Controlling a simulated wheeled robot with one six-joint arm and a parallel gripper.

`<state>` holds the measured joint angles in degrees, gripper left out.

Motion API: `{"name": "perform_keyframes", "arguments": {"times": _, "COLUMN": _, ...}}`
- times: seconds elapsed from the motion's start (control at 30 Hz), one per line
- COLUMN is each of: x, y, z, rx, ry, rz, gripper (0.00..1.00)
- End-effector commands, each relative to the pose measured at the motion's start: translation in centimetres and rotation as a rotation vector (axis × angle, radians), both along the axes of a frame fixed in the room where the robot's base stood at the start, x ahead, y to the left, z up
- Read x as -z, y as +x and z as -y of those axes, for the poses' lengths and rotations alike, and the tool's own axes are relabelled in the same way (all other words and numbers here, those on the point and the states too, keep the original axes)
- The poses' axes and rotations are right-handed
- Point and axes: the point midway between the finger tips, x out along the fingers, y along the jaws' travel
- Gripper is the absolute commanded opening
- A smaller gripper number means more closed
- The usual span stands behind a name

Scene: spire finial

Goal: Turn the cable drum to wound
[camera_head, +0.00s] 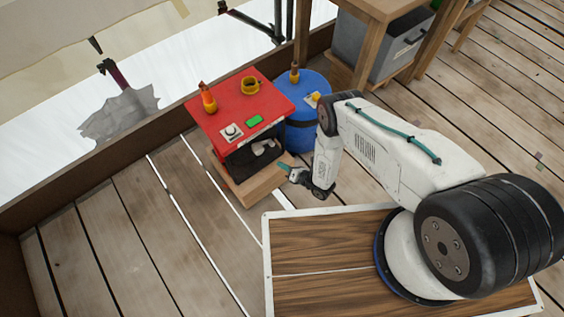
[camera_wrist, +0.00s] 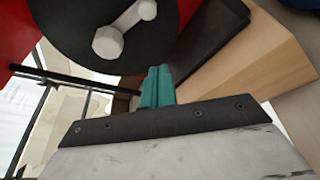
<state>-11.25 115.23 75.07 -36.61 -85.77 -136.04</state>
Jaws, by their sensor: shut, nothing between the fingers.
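A red-topped box (camera_head: 235,100) stands on a wooden base, and its dark front carries a white crank (camera_head: 262,147). In the wrist view the white crank (camera_wrist: 126,26) is mounted on a round black disc (camera_wrist: 70,38), which looks like the cable drum; its upper part is cut off by the frame. My gripper (camera_head: 283,167) is in front of the box's dark face, just below the crank. Its teal fingers (camera_wrist: 157,85) are shut with nothing between them. They appear near the disc's lower edge and apart from the crank. I cannot tell how far the drum is turned.
A blue barrel (camera_head: 308,128) stands right behind the box. On the red top are a green button (camera_head: 254,122), a white knob (camera_head: 232,131), a yellow ring (camera_head: 250,86) and an orange-tipped piece (camera_head: 208,98). The wooden base (camera_head: 262,187) juts out below. Plank floor at left is clear.

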Motion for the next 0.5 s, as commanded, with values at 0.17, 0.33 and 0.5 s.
{"name": "perform_keyframes", "arguments": {"times": 0.17, "x": 0.7, "y": 2.3, "z": -2.8, "rx": -0.004, "ry": 0.001, "rz": 0.003, "gripper": 0.00}}
{"name": "perform_keyframes", "arguments": {"times": 0.33, "x": 1.4, "y": 4.2, "z": -5.0, "rx": -0.003, "ry": 0.001, "rz": 0.000, "gripper": 0.00}}
{"name": "perform_keyframes", "arguments": {"times": 0.5, "x": 0.9, "y": 5.8, "z": -5.1, "rx": 0.004, "ry": 0.001, "rz": -0.002, "gripper": 0.00}}
